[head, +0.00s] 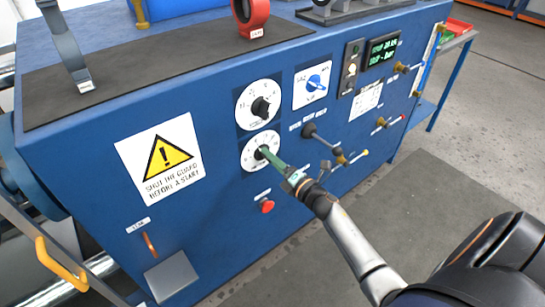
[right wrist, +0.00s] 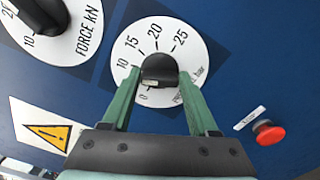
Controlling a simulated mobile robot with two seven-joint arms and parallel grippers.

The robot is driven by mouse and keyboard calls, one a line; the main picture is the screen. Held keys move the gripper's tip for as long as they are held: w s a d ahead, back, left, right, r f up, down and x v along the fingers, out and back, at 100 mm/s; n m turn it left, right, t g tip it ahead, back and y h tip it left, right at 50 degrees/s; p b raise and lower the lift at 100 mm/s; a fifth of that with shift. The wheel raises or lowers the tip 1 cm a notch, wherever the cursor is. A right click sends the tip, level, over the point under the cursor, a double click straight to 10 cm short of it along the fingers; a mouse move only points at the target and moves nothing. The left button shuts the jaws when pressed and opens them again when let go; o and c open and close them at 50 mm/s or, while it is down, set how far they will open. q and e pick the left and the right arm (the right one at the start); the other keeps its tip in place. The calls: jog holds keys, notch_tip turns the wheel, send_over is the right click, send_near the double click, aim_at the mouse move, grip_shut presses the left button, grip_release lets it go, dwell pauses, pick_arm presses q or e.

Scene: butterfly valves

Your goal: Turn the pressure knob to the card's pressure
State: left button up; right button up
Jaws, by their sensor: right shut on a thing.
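The pressure knob (right wrist: 160,68) is black, on a white round dial (right wrist: 178,32) marked 0, 10, 15, 20, 25 and "bar". My right gripper (head: 266,154) is shut on this knob, its two green fingers on either side in the right wrist view. A pale mark on the knob faces the dial's lower left, near the 0; the left finger covers part of the scale there. In the head view the pressure dial (head: 249,161) is the lower of two. A white card (head: 366,100) is on the panel to the right, its writing too small to read. My left gripper is not in view.
The force knob (head: 261,107) is just above. A blue knob (head: 315,82), a green-lit display (head: 383,50), a grey-black lever (head: 322,138) and a red button (head: 266,206) are nearby. A yellow warning sign (head: 162,160) is at left. Floor in front is clear.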

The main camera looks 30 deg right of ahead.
pick_arm(q)
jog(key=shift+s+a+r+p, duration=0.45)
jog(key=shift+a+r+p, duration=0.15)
jog(key=shift+p, duration=0.45)
pick_arm(e)
jog(key=m, duration=0.8)
jog(key=shift+f, duration=0.2)
jog(key=shift+m, duration=0.3)
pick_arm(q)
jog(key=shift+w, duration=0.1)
pick_arm(e)
jog(key=o, duration=1.4)
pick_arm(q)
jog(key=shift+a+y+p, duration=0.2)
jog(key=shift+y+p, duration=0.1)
pick_arm(e)
jog(key=s, duration=0.8)
jog(key=s+d, duration=0.1)
jog(key=s, duration=0.3)
jog(key=shift+s, duration=0.3)
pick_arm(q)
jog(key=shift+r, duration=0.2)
